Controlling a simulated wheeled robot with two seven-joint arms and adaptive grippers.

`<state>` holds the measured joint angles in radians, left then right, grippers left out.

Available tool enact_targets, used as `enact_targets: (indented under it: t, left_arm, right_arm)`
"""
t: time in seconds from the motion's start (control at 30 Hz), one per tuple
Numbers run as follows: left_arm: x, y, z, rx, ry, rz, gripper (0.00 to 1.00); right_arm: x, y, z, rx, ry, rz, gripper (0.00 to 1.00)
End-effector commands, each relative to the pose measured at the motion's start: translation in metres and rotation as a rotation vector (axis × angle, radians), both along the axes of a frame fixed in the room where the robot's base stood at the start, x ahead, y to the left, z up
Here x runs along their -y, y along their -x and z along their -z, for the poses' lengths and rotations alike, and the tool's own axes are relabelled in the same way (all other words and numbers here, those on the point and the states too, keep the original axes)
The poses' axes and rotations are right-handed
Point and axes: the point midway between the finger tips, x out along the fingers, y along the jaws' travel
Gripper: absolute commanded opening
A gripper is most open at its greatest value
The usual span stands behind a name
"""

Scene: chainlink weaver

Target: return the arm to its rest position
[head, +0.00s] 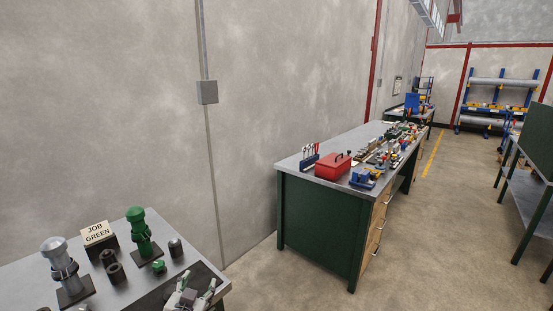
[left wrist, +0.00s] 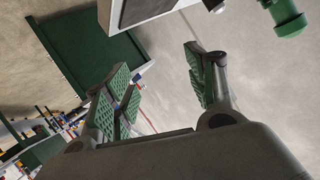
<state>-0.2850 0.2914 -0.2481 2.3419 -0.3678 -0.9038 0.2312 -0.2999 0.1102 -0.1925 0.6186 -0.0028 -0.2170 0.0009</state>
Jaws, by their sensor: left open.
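My left gripper (head: 190,297) shows at the bottom edge of the head view, over the right part of the near grey bench. Its fingers are apart and nothing is between them. In the left wrist view both green-padded fingers (left wrist: 166,82) stand apart with the bare wall and floor behind them. Most of my left arm is below the head picture. My right gripper is not in view.
On the near bench (head: 20,282) stand a grey post (head: 65,268), a green post (head: 141,232), a "JOB GREEN" sign (head: 97,234) and several small parts. A green workbench (head: 325,225) bears a red toolbox (head: 332,166). Floor (head: 430,235) right of it is clear.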

Motion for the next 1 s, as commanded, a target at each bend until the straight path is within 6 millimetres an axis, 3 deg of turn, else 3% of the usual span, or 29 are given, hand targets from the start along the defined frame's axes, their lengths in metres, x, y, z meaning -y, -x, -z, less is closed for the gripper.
enact_targets:
  t: [0.3, 0.5, 1.0]
  left_arm:
    - [-0.013, 0.075, 0.079, -0.383, 0.076, -0.073, 0.56]
    - [-0.013, 0.127, 0.113, -0.599, 0.115, -0.081, 0.56]
    - [-0.006, 0.198, 0.141, -0.866, 0.166, -0.057, 0.56]
  right_arm:
    - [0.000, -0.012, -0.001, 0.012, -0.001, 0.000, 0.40]
    - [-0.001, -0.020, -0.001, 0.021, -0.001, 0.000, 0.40]
    - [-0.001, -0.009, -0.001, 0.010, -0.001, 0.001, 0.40]
